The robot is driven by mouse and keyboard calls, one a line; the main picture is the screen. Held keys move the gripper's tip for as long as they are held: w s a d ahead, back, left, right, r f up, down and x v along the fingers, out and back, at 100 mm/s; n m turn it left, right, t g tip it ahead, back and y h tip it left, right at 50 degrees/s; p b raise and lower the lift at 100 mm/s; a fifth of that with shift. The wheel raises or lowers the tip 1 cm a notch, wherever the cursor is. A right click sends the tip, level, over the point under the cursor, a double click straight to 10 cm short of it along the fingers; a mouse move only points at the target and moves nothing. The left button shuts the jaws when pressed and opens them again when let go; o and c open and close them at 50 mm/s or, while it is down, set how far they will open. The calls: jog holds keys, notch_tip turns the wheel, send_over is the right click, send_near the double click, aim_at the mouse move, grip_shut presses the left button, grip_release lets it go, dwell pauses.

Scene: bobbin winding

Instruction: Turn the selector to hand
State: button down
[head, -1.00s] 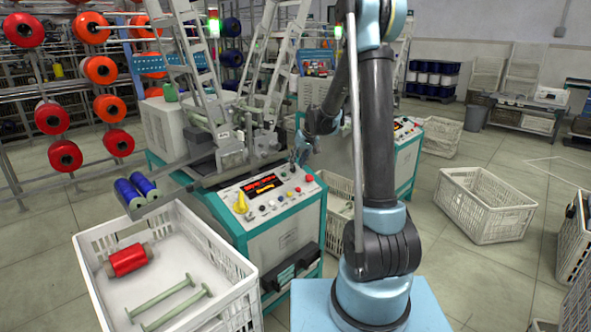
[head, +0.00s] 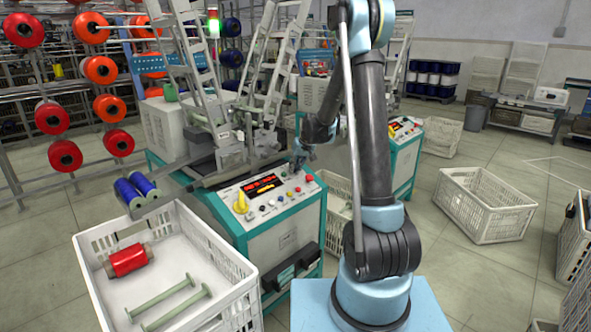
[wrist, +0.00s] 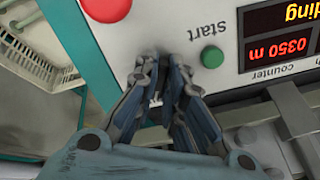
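The control panel (head: 262,190) tops a teal and white winding machine. A tall yellow knob (head: 240,203) stands at its left front corner; it looks like the selector, but I cannot read its label or setting. My gripper (head: 298,168) is over the panel's far right part, well to the right of the yellow knob. In the wrist view, my gripper (wrist: 161,68) has its fingers apart, with a narrow gap and no object clearly between them. The fingertips are close above the panel beside the green Start button (wrist: 212,57). The yellow knob is outside the wrist view.
A lit display (head: 263,186) and several small buttons share the panel. A red button (head: 309,178) is at its right edge. A white crate (head: 165,270) with a red bobbin (head: 128,260) stands front left. Blue bobbins (head: 136,188) sit left of the machine. Floor at right is partly clear.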

jog(key=shift+d, duration=0.15)
jog(key=shift+n, duration=0.4)
jog(key=n, duration=0.5)
jog(key=shift+w+n, duration=0.1)
jog(key=shift+n, duration=0.2)
jog(key=n, duration=0.5)
jog(key=shift+w+d+n, duration=0.1)
jog(key=shift+n, duration=0.2)
jog(key=c, duration=1.7)
grip_release()
